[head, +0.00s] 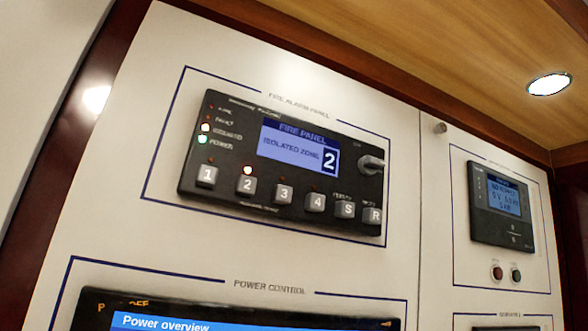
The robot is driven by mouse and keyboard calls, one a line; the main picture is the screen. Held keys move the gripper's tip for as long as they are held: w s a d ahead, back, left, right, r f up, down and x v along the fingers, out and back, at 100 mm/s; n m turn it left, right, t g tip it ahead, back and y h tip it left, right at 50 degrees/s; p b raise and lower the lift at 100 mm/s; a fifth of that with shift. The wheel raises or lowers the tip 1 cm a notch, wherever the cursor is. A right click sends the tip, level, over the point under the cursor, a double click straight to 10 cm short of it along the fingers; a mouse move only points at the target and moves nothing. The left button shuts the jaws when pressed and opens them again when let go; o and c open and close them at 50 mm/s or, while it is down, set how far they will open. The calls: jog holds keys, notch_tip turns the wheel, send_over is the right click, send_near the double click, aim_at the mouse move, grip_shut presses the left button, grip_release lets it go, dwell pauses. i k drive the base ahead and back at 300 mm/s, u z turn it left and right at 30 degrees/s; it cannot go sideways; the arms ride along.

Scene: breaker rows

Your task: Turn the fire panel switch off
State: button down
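The fire alarm panel (225,170) is a dark box on the white wall board, left of the middle of the head view. Its blue screen (298,150) reads "FIRE PANEL" and "ISOLATED ZONE 2". Several grey buttons, marked 1 to 4, S and R, line its lower edge. A silver key-like switch (371,165) sticks out at its right side; its exact setting is hard to tell. Lights glow at the isolated and power labels and above button 2. My gripper is not in view.
Below is the power control screen (160,323), cut off by the frame. Wooden trim frames the board, and a ceiling lamp (549,84) shines at upper right.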

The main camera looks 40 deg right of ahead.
aim_at(368, 165)
jog(key=k, duration=1)
jog(key=z, duration=0.45)
jog(key=i, duration=1)
jog(key=z, duration=0.05)
